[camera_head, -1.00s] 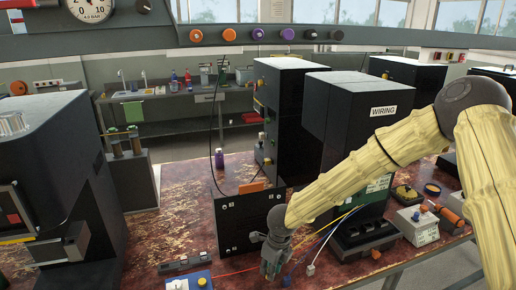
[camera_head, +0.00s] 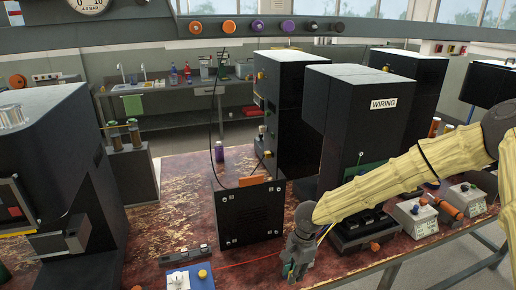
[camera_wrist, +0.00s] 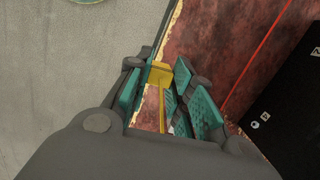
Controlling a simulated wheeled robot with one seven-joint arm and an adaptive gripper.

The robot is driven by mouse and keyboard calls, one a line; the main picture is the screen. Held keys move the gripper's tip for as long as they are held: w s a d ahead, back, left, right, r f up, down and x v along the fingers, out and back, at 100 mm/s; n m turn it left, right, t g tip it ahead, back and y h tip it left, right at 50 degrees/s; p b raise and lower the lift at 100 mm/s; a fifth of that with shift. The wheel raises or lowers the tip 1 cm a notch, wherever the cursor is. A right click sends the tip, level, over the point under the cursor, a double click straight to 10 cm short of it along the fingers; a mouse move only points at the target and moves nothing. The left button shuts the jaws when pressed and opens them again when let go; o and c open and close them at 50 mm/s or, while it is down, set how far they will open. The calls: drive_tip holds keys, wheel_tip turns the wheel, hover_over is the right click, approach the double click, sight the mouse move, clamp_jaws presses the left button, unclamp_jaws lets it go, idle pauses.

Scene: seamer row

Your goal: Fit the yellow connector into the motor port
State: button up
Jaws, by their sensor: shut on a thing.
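My gripper (camera_head: 297,264) is low over the front edge of the worn red bench, right of a black panel box (camera_head: 248,214). In the wrist view my gripper (camera_wrist: 165,90) has its teal pads around a small yellow connector (camera_wrist: 160,72), with a yellow wire running back from it between the fingers. The connector is hidden in the head view. A short piece of yellow wire (camera_head: 325,233) shows beside my wrist. I cannot make out which opening is the motor port. The tall black machine marked WIRING (camera_head: 352,120) stands behind my arm.
A red wire (camera_head: 248,263) crosses the bench left of my gripper. Grey boxes (camera_head: 417,217) stand at the right. The wrist view shows the bench edge and bare floor (camera_wrist: 80,50) beyond it.

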drive_tip(key=s+d+f+n+g+h, duration=0.1)
drive_tip(key=s+d+n, duration=0.4)
drive_tip(key=n, duration=0.8)
drive_tip(key=shift+d+f+h, duration=0.3)
drive_tip(key=shift+d+f, duration=0.05)
drive_tip(key=shift+d, duration=0.5)
